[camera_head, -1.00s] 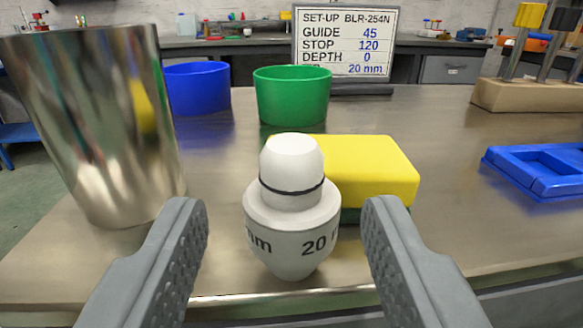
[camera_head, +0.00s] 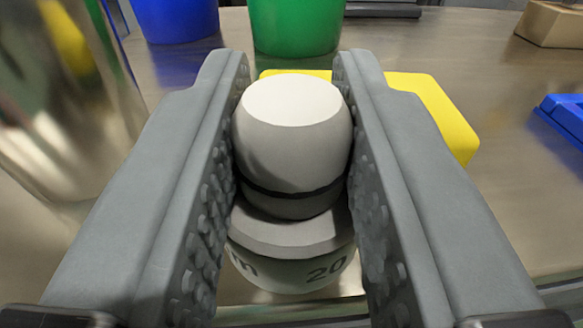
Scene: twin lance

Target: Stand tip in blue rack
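The tip (camera_head: 292,150) is a pale grey-white piece with a rounded top, a dark ring, and a wider collar marked "20". It stands upright in the middle of the camera view. My gripper (camera_head: 291,80) is around its narrow upper part, with a studded finger pad against each side. The lower end of the tip is hidden. The blue rack (camera_head: 566,117) shows only in part at the right edge, lying on the steel bench apart from my gripper.
A yellow sponge (camera_head: 440,115) lies just behind the tip. A shiny metal cup (camera_head: 60,110) stands close at left. A blue cup (camera_head: 178,18) and green cup (camera_head: 296,25) stand behind. A wooden block (camera_head: 553,25) is at back right. The bench between sponge and rack is clear.

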